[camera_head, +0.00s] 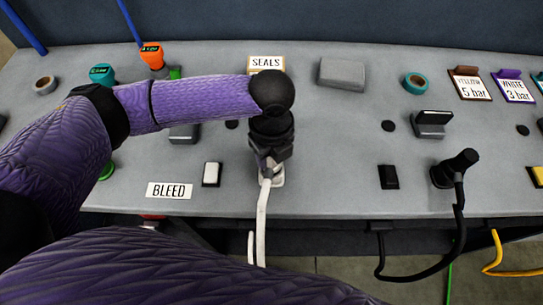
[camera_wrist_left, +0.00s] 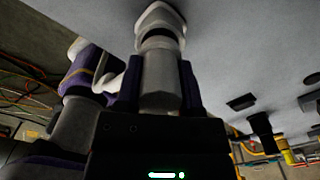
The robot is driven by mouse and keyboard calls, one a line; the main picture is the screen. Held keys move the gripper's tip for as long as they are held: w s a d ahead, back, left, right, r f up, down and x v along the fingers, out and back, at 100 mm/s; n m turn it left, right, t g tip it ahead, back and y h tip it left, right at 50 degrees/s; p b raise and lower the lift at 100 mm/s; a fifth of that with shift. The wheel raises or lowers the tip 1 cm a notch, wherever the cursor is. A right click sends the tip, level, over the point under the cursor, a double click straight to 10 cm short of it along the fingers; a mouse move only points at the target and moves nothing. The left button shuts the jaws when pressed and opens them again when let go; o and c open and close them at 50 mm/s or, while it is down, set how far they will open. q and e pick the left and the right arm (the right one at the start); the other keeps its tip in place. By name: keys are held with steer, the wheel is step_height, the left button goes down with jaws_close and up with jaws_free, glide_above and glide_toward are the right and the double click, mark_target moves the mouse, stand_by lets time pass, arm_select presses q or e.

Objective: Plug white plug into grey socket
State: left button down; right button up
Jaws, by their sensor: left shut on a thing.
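My left gripper (camera_head: 268,158) is in the middle of the head view, over the front part of the grey panel. It is shut on the white plug (camera_wrist_left: 160,80), which shows as a pale cylinder between the fingers in the left wrist view. A pale, wider collar (camera_wrist_left: 160,18) sits between the plug and the panel surface; I cannot tell whether it belongs to the plug or the panel. A white cable (camera_head: 262,220) hangs from below the gripper over the panel's front edge. I cannot clearly make out the grey socket. My right gripper is not in view.
A black plug (camera_head: 447,173) with a black cable stands to the right. A white switch (camera_head: 212,173) and a black switch (camera_head: 389,177) lie either side of my gripper. A grey block (camera_head: 342,73) and a grey hinged fitting (camera_head: 432,122) are farther back. A BLEED label (camera_head: 169,190) is at front left.

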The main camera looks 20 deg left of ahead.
arm_select(q)
step_height(320, 180, up, 9)
steer(key=p, duration=0.2)
steer(key=shift+r+p, duration=0.2)
steer(key=shift+p, duration=0.15)
step_height(320, 180, up, 3)
steer(key=p, duration=0.4)
steer(key=shift+f, duration=0.1)
steer(key=shift+f, duration=0.15)
